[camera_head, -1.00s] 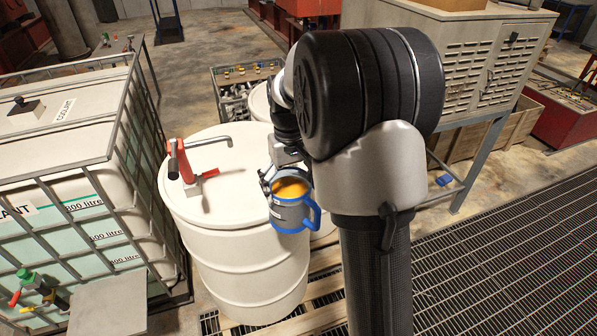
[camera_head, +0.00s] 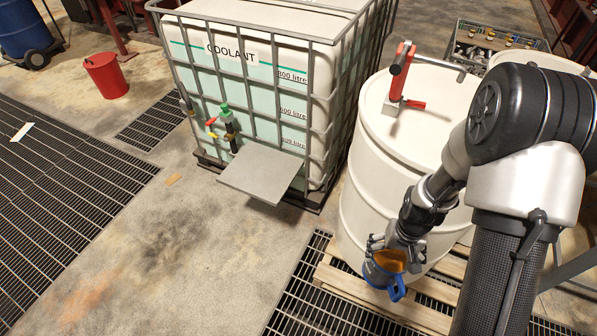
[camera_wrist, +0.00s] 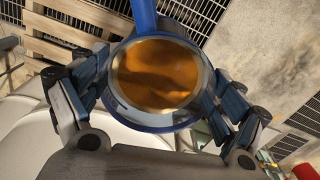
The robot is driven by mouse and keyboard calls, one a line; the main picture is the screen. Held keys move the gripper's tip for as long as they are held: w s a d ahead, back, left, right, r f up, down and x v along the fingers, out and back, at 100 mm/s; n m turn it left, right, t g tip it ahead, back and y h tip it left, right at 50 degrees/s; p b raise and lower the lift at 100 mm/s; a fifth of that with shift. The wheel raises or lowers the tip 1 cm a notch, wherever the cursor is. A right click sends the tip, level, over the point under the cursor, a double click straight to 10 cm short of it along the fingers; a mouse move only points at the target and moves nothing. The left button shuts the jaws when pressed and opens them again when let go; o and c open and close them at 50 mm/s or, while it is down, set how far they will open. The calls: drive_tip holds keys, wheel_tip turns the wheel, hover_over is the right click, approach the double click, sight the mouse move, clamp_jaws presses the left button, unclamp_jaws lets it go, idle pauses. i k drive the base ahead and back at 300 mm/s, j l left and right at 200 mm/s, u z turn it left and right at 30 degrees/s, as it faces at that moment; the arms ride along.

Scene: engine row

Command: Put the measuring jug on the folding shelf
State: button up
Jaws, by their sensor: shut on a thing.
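The measuring jug (camera_head: 384,272) is grey with a blue rim, base and handle, and holds an orange-brown liquid. My gripper (camera_head: 382,245) is shut on it and holds it in front of the white drum. In the wrist view the jug (camera_wrist: 158,78) sits between both fingers of my gripper (camera_wrist: 160,95), its open top facing the camera and its handle pointing up. The folding shelf (camera_head: 262,172) is a bare grey flat plate, folded out from the front of the coolant tank. It is left of the jug and apart from it.
The white drum (camera_head: 365,205) with a red-handled pump (camera_head: 400,80) stands on a wooden pallet (camera_head: 375,295) beside the caged coolant tank (camera_head: 250,90). A valve with a green cap (camera_head: 226,118) sticks out by the shelf. The floor (camera_head: 160,240) left of the shelf is clear.

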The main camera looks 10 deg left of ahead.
sight(262, 169)
drive_tip(key=i+j, duration=0.25)
drive_tip(key=j, duration=0.2)
drive_tip(key=i+j, duration=0.25)
drive_tip(key=j, duration=0.2)
drive_tip(key=i+j, duration=0.25)
drive_tip(key=j, duration=0.2)
drive_tip(key=i+j+u, duration=0.1)
drive_tip(key=i+j, duration=0.15)
drive_tip(key=j, duration=0.25)
drive_tip(key=i+j, duration=0.25)
drive_tip(key=j, duration=0.15)
drive_tip(key=i+j, duration=0.3)
drive_tip(key=j, duration=0.15)
drive_tip(key=i+j, duration=0.25)
drive_tip(key=j, duration=0.2)
drive_tip(key=u, duration=0.05)
